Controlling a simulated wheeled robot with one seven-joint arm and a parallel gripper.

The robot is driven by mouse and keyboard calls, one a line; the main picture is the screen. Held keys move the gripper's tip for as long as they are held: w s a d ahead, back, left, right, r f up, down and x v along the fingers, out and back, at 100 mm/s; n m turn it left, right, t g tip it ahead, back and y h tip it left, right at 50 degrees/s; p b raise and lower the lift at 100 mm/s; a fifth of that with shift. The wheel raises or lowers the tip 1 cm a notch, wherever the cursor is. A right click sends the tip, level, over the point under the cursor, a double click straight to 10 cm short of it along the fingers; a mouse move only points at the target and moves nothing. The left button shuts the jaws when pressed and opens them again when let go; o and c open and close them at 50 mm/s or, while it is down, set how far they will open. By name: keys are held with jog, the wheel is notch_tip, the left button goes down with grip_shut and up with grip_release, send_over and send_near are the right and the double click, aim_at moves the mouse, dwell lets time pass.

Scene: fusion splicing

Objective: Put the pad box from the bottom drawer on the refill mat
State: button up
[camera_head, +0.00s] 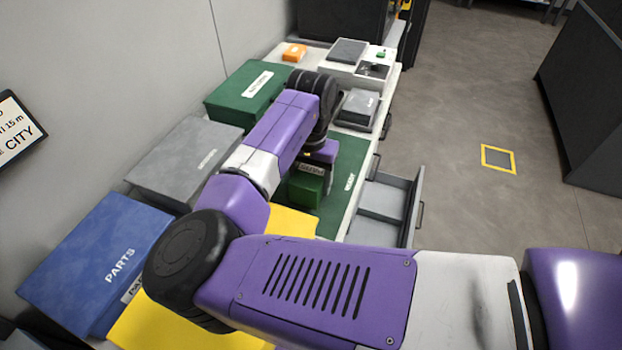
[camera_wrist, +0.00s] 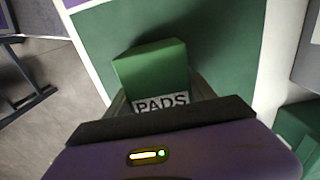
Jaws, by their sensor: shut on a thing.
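The green pad box, labelled PADS in the wrist view (camera_wrist: 150,70), is in my gripper (camera_wrist: 160,105), which is shut on it. In the head view the pad box (camera_head: 305,188) shows beneath my arm, over a green mat (camera_head: 348,160) on the counter. The mat also fills the middle of the wrist view (camera_wrist: 230,60). I cannot tell whether the box touches it. An open drawer (camera_head: 385,197) sticks out beside the counter.
A yellow mat (camera_head: 290,222) lies nearer, partly behind my arm. A blue PARTS box (camera_head: 95,255), a grey box (camera_head: 185,155) and a larger green box (camera_head: 240,95) line the wall. A small grey box (camera_head: 358,106) stands beyond the green mat.

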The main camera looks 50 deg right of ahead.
jog(key=o, duration=1.5)
jog(key=shift+f, duration=0.1)
jog(key=shift+c, duration=0.2)
